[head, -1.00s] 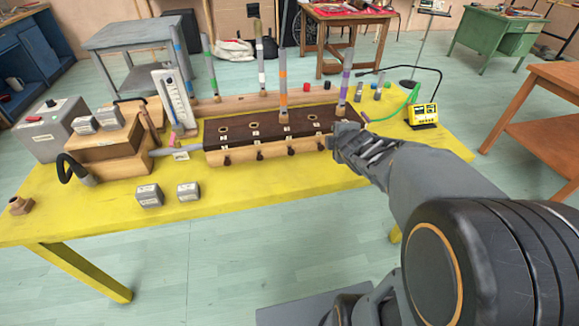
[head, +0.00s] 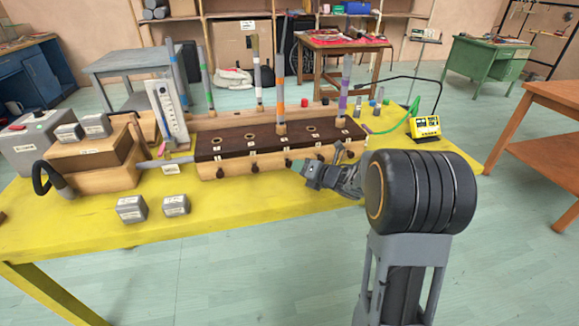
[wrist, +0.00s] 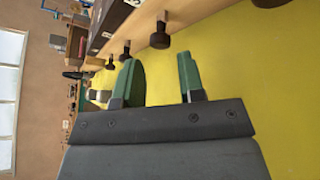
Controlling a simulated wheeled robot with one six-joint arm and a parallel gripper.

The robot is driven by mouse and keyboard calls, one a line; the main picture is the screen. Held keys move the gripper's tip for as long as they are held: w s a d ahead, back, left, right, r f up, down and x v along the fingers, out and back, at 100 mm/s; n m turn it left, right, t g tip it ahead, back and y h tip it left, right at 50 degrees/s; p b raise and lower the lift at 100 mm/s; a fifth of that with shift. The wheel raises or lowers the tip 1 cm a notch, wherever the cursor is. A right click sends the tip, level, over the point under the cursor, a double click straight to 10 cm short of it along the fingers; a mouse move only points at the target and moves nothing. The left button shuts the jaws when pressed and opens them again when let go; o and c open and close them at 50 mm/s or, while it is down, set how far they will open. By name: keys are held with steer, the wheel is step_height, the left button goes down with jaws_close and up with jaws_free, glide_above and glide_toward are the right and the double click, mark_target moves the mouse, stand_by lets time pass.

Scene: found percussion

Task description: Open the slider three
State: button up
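The wooden wind chest (head: 240,164) stands on the yellow table with a row of dark slider knobs along its front. The middle knob, slider three (head: 288,162), is close to my gripper (head: 298,166), which reaches in from the right in front of the chest. In the wrist view my gripper (wrist: 160,72) has its two green-tipped fingers apart with nothing between them. A dark knob on a pale stem, apparently slider three (wrist: 160,39), lies just beyond the gap between the fingertips, not touching them.
Neighbouring knobs (head: 320,157) sit on both sides along the chest front. Several upright pipes (head: 280,110) stand in and behind the chest. Two grey blocks (head: 131,209) lie at the front left. A yellow meter (head: 424,128) stands at the right.

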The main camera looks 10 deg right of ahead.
mark_target(289, 167)
steer(key=shift+x, duration=3.1)
jaws_close()
